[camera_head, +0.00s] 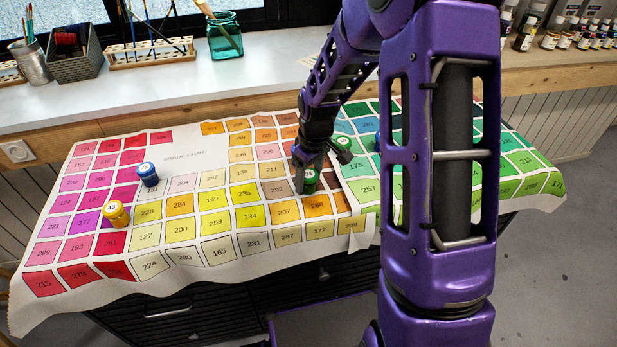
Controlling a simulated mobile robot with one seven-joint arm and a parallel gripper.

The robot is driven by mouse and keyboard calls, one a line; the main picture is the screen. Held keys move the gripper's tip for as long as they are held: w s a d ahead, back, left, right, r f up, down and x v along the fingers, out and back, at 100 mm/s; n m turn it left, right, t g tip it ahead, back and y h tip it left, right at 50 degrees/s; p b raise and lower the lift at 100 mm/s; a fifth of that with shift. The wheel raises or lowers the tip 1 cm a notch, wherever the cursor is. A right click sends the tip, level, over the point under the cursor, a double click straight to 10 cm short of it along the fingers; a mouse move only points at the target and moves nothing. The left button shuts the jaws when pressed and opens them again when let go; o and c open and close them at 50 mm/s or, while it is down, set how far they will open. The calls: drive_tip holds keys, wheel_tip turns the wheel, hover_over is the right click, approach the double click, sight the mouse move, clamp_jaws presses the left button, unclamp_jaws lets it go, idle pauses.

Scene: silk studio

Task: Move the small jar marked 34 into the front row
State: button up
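My gripper (321,166) is over the cloth shade chart (180,158), pointing down with its fingers spread. A small green jar (310,182) stands at the fingers, with the left finger against or in front of its left side and the right finger apart from it. Its lid number is too small to read. A yellow jar (116,214) that seems marked 13 stands at the chart's left. A dark blue jar (148,174) stands behind it, number unclear. I cannot tell which jar is marked 34.
The chart drapes over a dark drawer unit (190,318). A small blue thing (377,142) shows beside my arm, mostly hidden. My arm covers much of the chart's right part. A green glass jar (225,38), brush rack (150,52) and paint bottles (566,38) stand on the back ledge.

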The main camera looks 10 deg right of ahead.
sight(313, 177)
drive_tip(key=o, duration=0.3)
drive_tip(key=shift+r, duration=0.15)
wheel_tip(313, 177, up, 12)
drive_tip(key=s+p, duration=0.1)
drive_tip(key=p, duration=0.1)
drive_tip(key=shift+d, duration=0.4)
drive_tip(key=shift+s, duration=0.1)
